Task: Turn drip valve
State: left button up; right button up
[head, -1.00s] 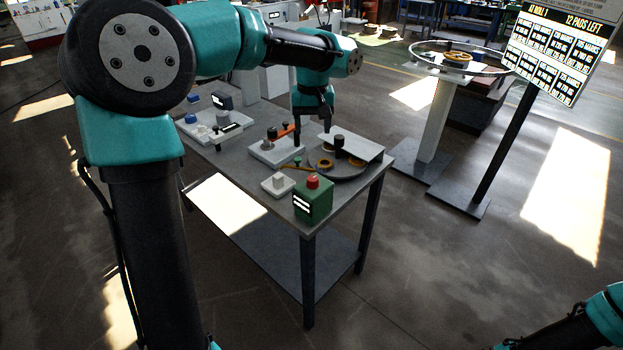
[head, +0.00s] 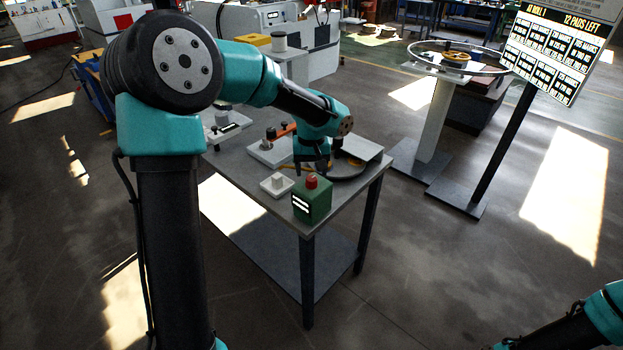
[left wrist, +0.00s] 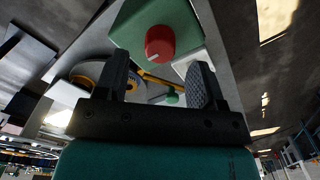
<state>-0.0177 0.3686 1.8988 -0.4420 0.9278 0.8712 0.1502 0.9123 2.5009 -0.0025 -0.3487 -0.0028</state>
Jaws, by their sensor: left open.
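My left gripper (head: 312,168) is open and empty, pointing down over the grey bench, just behind the green box (head: 312,203) with a red knob (head: 311,181) on top. In the left wrist view its fingers (left wrist: 160,82) stand apart. Beyond them are the green box (left wrist: 140,22) and its red knob (left wrist: 160,43) with a white mark. Between the fingers shows a yellow bar (left wrist: 155,80), and a small green knob (left wrist: 172,98) lies near the right finger. I cannot tell for sure which part is the drip valve. My right gripper is out of view.
A white block (head: 277,185) sits left of the green box. A white base with an orange handle (head: 283,131) stands behind it. A dark round plate (head: 350,168) is right of my gripper. A sign stands at right.

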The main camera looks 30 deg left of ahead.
aim_at(312, 178)
pick_arm(q)
jog(key=shift+f, duration=2)
jog(key=shift+c, duration=0.3)
jog(key=c, duration=0.9)
jog(key=shift+o, duration=0.2)
jog(key=shift+m, duration=0.4)
jog(key=m, duration=0.3)
jog(key=shift+m, duration=2)
